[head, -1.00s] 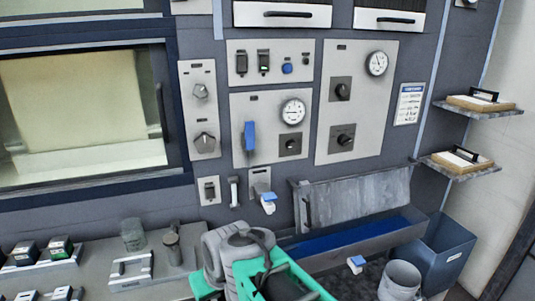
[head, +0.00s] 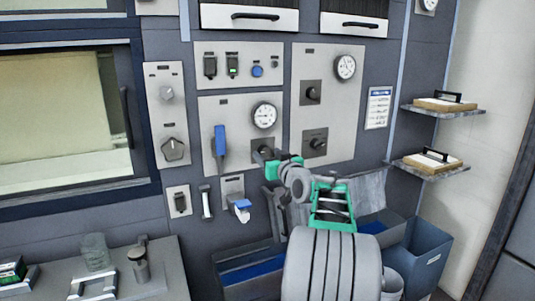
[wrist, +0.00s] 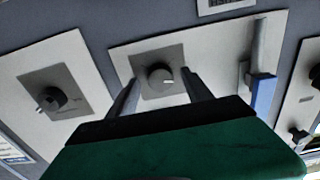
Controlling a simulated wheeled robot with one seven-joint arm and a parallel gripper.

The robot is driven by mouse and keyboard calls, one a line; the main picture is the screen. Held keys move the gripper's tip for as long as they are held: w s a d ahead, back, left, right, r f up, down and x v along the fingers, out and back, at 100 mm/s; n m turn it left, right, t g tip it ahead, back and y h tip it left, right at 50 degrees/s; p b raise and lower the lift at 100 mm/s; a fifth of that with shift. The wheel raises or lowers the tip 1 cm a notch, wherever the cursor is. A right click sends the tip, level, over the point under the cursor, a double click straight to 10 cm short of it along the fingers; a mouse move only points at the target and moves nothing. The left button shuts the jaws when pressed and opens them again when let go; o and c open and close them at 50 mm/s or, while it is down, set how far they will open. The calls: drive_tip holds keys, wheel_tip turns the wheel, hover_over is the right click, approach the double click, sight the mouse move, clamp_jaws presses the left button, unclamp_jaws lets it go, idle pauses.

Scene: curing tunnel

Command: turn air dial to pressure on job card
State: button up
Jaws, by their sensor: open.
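A dark round knob (wrist: 160,76) with a pale pointer mark sits on a grey square plate, below a round gauge (head: 264,115) on the same panel. The wrist view shows my gripper (wrist: 162,78) open, with one finger on each side of the knob. I cannot tell whether the fingers touch it. In the head view my gripper (head: 266,156) covers most of this knob. The gauge needle is too small to read. A printed sheet (head: 379,107), perhaps the job card, hangs on the wall at right; its text is unreadable.
A blue lever (head: 219,143) stands left of the knob and shows close by in the wrist view (wrist: 262,92). The right panel has another gauge (head: 345,67) and two knobs, the lower one (head: 314,143). Shelves (head: 435,172) jut out at right. Bins stand below.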

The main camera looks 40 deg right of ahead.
drive_tip(key=shift+w+d, duration=0.1)
drive_tip(key=shift+w, duration=0.3)
drive_tip(key=shift+c, duration=0.2)
clamp_jaws()
drive_tip(key=shift+m, duration=0.3)
